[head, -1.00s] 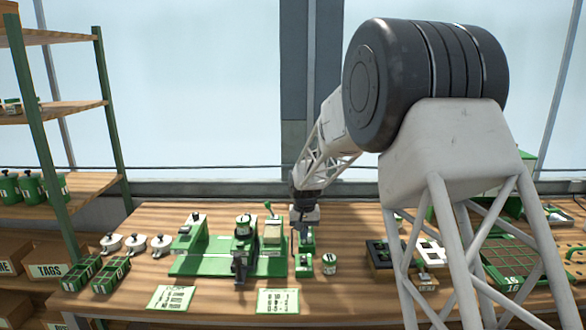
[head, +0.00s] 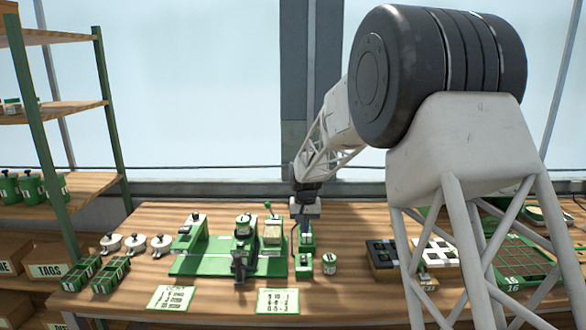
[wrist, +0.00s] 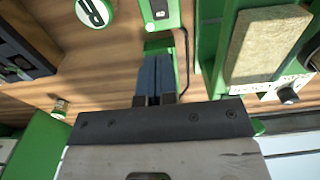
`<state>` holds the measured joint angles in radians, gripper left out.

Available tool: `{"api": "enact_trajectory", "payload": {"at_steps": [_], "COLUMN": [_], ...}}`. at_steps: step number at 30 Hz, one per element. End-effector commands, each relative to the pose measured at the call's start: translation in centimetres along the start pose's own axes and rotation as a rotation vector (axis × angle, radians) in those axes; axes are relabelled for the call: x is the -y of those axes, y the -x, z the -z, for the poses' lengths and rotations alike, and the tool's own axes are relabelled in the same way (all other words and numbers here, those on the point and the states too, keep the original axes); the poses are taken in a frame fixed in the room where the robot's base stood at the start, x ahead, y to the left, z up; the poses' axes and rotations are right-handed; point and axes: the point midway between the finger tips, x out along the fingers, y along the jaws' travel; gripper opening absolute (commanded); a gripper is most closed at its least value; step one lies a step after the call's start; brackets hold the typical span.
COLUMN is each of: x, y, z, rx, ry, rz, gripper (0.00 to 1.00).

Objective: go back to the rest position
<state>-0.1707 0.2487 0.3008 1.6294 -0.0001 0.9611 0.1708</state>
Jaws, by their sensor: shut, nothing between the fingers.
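My gripper (head: 304,226) hangs over the bench just right of the green seeder machine (head: 215,265) in the head view. Its two dark fingers lie together in the wrist view (wrist: 155,62), with nothing between them. In the head view a small green stand (head: 306,243) is just below or behind the fingertips. I cannot tell the exact gap between them. In the wrist view green parts show beyond the fingertips.
A green grid tray (head: 520,262) lies at right. Shelves (head: 65,108) stand at left.

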Motion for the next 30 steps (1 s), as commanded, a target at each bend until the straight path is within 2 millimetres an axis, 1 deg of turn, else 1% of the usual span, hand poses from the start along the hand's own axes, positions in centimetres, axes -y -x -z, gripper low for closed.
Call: {"api": "enact_trajectory", "payload": {"at_steps": [5, 11, 15, 21, 30], "x": [-0.9, -2.6, -3.9, -5.8, -8.2], "y": [1.8, 4.7, 7.0, 9.6, 12.7], "z": [-1.7, -5.3, -8.5, -13.2, -20.5], "rx": [-0.011, -0.028, -0.043, -0.064, -0.095], "ry": [-0.002, -0.004, -0.004, -0.007, -0.009], "rz": [0.001, 0.003, 0.005, 0.006, 0.006], "gripper": [0.00, 0.00, 0.00, 0.00, 0.00]}}
